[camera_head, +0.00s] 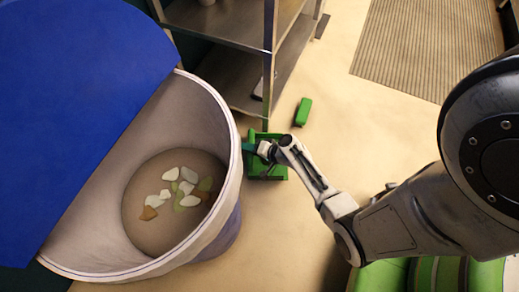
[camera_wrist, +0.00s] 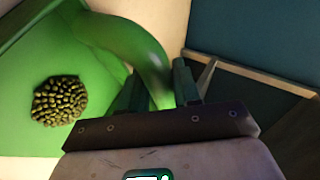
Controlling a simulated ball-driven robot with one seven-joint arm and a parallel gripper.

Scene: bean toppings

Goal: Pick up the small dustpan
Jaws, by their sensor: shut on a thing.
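The small dustpan is green; in the head view its tray (camera_head: 266,171) shows low by the floor, beside the bin and partly behind my gripper (camera_head: 254,149). In the wrist view its flat green pan (camera_wrist: 25,85) fills the left side, with a heap of small greenish beans (camera_wrist: 59,101) on it. Its curved handle (camera_wrist: 135,50) runs down between the two fingers of my gripper (camera_wrist: 158,92). The fingers are shut on the handle. The handle's end is hidden by the gripper body. I cannot tell whether the pan touches the floor.
A large pale bin (camera_head: 233,150) with a blue lid (camera_head: 75,90) stands close left, holding several pale and brown pieces. A metal shelf (camera_head: 235,65) is behind. A green block-like object (camera_head: 303,112) lies on the floor. A striped mat (camera_head: 425,45) lies back right; floor between is clear.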

